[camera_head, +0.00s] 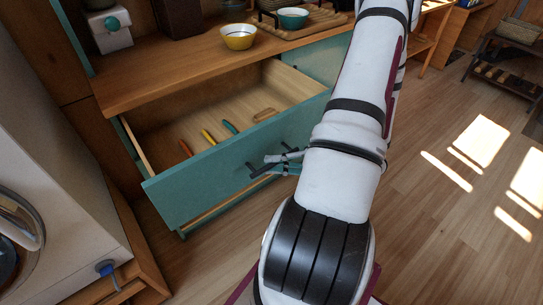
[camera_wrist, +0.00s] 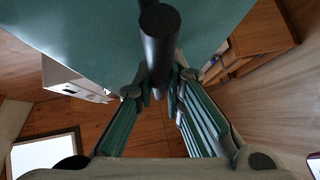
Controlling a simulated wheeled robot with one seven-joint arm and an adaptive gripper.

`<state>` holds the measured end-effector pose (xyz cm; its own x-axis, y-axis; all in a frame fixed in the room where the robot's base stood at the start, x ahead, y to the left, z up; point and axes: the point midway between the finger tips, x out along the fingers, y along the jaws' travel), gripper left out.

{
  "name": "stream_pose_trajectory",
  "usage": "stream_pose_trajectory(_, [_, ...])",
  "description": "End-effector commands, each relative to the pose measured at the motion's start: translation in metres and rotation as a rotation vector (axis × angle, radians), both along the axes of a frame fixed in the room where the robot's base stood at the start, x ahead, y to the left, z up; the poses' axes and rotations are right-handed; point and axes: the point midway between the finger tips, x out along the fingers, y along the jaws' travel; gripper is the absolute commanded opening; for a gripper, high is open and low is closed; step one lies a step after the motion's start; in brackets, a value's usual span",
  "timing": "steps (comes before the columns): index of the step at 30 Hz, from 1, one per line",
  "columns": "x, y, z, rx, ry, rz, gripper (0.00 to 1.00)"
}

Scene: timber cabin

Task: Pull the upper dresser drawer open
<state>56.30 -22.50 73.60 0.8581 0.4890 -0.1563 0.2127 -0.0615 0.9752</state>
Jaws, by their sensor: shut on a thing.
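The upper dresser drawer (camera_head: 205,178) has a teal front and stands pulled well out of the wooden-topped dresser in the head view. Its front also fills the top of the wrist view (camera_wrist: 85,32). Its dark bar handle (camera_head: 254,169) sticks out from the front, and it shows as a black cylinder in the wrist view (camera_wrist: 160,38). My gripper (camera_head: 281,161) is at the handle, its fingers (camera_wrist: 161,84) closed around the bar. My arm hides the right end of the drawer front.
Inside the drawer lie orange, yellow and teal sticks (camera_head: 208,137) and a small wooden piece (camera_head: 265,114). A yellow bowl (camera_head: 238,37) and a teal bowl (camera_head: 292,17) stand on the dresser top. A white appliance (camera_head: 50,150) stands close at left.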

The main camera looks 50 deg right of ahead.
Motion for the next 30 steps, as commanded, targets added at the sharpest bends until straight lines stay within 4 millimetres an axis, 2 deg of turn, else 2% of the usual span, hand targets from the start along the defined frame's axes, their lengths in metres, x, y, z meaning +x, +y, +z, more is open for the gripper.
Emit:
stream_pose_trajectory(9, [-0.001,0.0,0.0,0.001,0.0,0.0,0.0])
stream_pose_trajectory(10, [-0.001,0.0,0.0,0.001,0.0,0.0,0.15])
stream_pose_trajectory(12, [0.0,0.0,0.0,0.001,0.0,0.0,0.31])
stream_pose_trajectory(23, [-0.002,-0.002,0.0,-0.001,0.0,-0.001,0.31])
stream_pose_trajectory(26, [-0.01,-0.006,0.002,-0.001,0.0,-0.002,0.31])
stream_pose_trajectory(30, [-0.031,-0.019,0.005,-0.004,0.001,-0.003,0.31])
